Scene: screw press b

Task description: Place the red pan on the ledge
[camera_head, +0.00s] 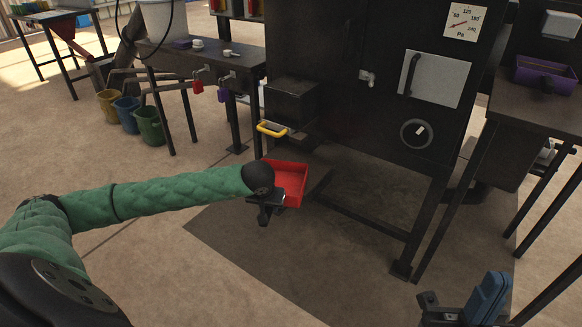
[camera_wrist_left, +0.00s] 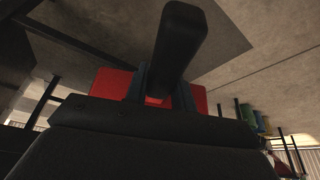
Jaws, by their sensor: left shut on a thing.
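The red pan (camera_head: 291,182) is a shallow open tray, held in the air in front of the dark machine. My left gripper (camera_head: 277,200) is shut on its near side. In the left wrist view the red pan (camera_wrist_left: 112,82) shows behind the gripper fingers (camera_wrist_left: 158,92), partly hidden by them. A dark ledge-like shelf (camera_head: 299,126) sticks out from the machine below a black box, above and behind the pan; I cannot tell if it is the named ledge. My right gripper (camera_head: 432,306) is at the bottom right, partly cut off; its opening is unclear.
The machine (camera_head: 340,60) has a gauge, a light door and a knob. A yellow handle (camera_head: 272,129) juts out just above the pan. A side table (camera_head: 190,55) with buckets (camera_head: 148,127) below stands left. A purple tray (camera_head: 545,75) sits on the right table. Floor is clear around the pan.

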